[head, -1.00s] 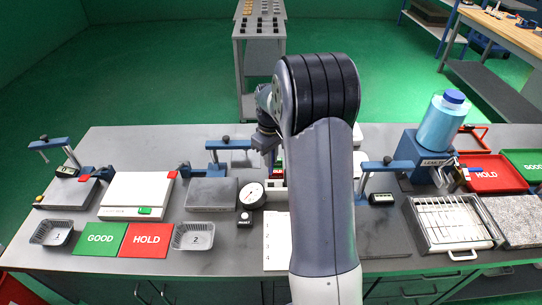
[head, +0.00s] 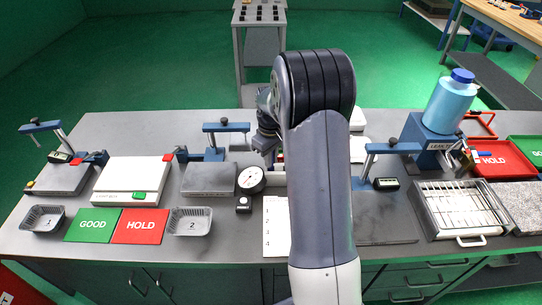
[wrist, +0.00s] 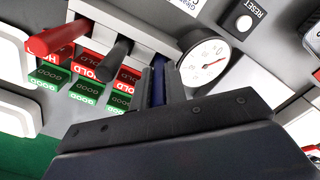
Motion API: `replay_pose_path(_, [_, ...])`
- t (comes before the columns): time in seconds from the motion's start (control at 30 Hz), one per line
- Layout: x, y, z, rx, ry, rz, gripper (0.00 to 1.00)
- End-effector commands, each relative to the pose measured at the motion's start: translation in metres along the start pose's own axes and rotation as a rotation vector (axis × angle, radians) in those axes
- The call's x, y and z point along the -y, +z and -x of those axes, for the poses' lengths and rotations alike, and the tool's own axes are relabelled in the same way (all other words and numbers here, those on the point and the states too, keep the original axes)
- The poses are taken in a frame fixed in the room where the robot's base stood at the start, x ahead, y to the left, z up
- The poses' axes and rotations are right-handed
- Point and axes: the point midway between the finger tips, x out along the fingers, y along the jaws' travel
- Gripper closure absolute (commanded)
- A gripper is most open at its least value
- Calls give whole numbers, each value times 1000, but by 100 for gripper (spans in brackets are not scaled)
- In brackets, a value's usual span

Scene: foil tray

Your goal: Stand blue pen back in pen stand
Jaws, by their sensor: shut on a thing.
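In the wrist view the blue pen (wrist: 158,82) is between the two fingers of my gripper (wrist: 159,88), which is shut on it. The pale pen stand (wrist: 142,34) lies just beyond, with a red pen (wrist: 52,38) and a black pen (wrist: 117,58) standing in it. The blue pen's far end is close to the stand's edge; I cannot tell whether it is in a hole. In the head view my gripper (head: 266,143) is over the middle of the bench, and my arm hides the pen and most of the stand.
A round dial gauge (wrist: 206,62) stands close to the right of the blue pen. Red and green labelled blocks (wrist: 88,68) lie beside the stand. In the head view the gauge (head: 250,180) sits left of my arm, with a dark grey plate (head: 208,180) further left.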

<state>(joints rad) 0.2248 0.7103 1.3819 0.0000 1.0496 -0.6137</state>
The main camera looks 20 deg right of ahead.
Motion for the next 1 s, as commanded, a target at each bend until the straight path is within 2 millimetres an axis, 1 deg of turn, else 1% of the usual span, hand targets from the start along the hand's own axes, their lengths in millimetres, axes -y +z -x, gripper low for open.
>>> replay_pose_path(0.1, [0,0,-5,0,0,0,100])
replay_pose_path(0.53, [0,0,-6,0,0,0,100])
replay_pose_path(1.0, [0,0,-15,0,0,0,100])
